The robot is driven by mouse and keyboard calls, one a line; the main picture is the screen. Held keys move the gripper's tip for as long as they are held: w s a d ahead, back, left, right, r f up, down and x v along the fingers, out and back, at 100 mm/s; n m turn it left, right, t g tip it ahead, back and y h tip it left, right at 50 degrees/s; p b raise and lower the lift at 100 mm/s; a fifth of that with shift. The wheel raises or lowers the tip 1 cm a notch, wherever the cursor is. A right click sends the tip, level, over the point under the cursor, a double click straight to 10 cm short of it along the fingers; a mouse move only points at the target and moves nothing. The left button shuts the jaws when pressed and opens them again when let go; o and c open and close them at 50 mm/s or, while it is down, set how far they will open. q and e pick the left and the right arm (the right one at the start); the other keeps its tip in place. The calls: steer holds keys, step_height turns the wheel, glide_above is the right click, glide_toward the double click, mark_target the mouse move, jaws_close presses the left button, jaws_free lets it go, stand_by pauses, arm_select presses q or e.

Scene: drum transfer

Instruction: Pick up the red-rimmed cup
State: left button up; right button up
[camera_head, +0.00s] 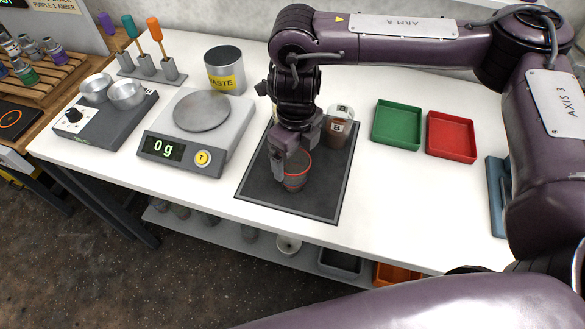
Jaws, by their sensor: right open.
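The red-rimmed cup (295,182) is a see-through cup with a red rim, standing on the dark mat (262,194) on the white table. My right gripper (291,163) points down right at the cup and is open. One finger shows at the cup's left side; the other finger is partly hidden, so I cannot tell whether either touches the cup. Part of the rim and the cup's back are behind the gripper. My left gripper is not in view.
A jar marked B (338,130) stands close behind the gripper on the mat. A scale (183,149) reading 0 g, a waste bin (225,70) and a twin-bowl device (100,118) are to the left. Green (397,123) and red (451,137) trays lie to the right.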

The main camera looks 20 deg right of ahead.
mark_target(294, 168)
steer(key=f, duration=0.3)
steer(key=shift+s+a+p, duration=0.15)
steer(key=shift+a+p, duration=0.05)
steer(key=shift+p, duration=0.1)
steer(key=shift+w+f, duration=0.2)
steer(key=shift+f, duration=0.9)
steer(key=c, duration=0.6)
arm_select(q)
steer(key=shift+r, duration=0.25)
arm_select(e)
steer(key=c, duration=0.5)
